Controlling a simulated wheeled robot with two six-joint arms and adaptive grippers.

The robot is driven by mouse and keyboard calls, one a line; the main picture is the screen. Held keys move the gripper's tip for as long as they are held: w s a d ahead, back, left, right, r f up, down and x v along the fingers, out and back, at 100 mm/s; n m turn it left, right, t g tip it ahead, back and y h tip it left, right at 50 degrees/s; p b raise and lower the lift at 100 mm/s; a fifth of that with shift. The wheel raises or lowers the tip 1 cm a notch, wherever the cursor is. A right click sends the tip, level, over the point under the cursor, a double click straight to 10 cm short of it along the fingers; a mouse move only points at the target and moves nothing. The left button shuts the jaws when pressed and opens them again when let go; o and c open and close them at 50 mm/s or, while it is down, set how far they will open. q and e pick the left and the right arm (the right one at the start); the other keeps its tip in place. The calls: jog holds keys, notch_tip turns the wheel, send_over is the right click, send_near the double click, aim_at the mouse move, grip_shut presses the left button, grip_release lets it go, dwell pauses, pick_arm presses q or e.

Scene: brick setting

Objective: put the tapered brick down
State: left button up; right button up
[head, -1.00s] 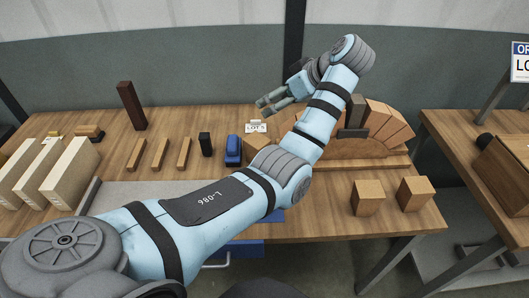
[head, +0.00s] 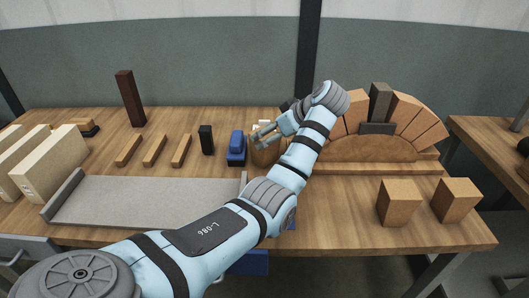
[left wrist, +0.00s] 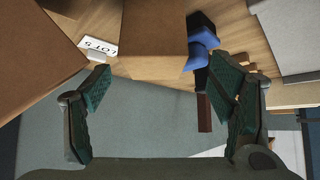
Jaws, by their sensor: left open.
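My left gripper (head: 264,136) is open and hangs just above a brown tapered brick (head: 265,155) standing on the table, partly hidden by my arm. In the left wrist view the open fingers (left wrist: 164,112) have an empty gap between them. A brown brick (left wrist: 153,40) sits beyond the fingertips, and I see no finger closed on it. More tapered bricks (head: 403,108) form an arch on the wooden form (head: 370,149). Two loose tapered bricks stand at the front right, one here (head: 400,204). My right gripper is not in view.
A blue tool (head: 237,147) stands close left of the brick; it also shows in the left wrist view (left wrist: 201,38). A lot card (left wrist: 100,46) lies nearby. A large brown block (left wrist: 35,50) fills the wrist view's left.

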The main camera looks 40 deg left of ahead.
aim_at(268, 135)
pick_arm(q)
jog(key=x, duration=0.1)
jog(key=b+x, duration=0.1)
jog(key=x, duration=0.3)
jog(key=shift+w+a+f, duration=0.1)
jog(key=shift+w+a, duration=0.05)
jog(key=shift+w, duration=0.2)
jog(key=c, duration=1.5)
